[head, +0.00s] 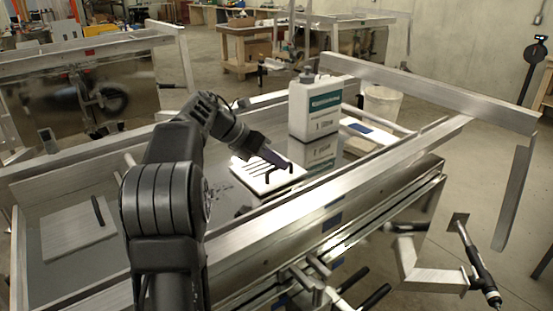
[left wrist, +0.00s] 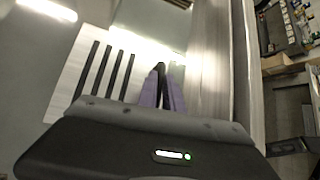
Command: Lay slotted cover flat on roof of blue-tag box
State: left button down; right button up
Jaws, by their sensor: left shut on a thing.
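The slotted cover (head: 250,181) is a pale flat plate with several dark slots and a black handle. It lies or hovers just over the shiny metal surface in the middle of the head view; I cannot tell if it touches. It also shows in the left wrist view (left wrist: 75,75), its slots beside the fingers. My left gripper (head: 284,164) is shut on the black handle of the cover, its purple fingers (left wrist: 163,92) around it. No box with a clear blue tag can be made out; small blue patches show on the metal side below the rail. My right gripper is out of view.
A white one-litre bottle (head: 315,108) stands behind the cover. Another pale plate (head: 75,236) with a black handle lies at the left. A long aluminium rail (head: 330,195) runs along the near side, and a raised bar (head: 430,90) crosses at the right.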

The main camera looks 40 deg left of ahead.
pick_arm(q)
jog(key=c, duration=1.4)
grip_release()
jog(key=shift+f, duration=0.1)
jog(key=shift+s+a+r, duration=0.3)
jog(key=shift+s+r, duration=0.1)
jog(key=shift+r, duration=0.05)
jog(key=v, duration=0.6)
jog(key=shift+s+r, duration=0.15)
jog(key=shift+r, duration=0.05)
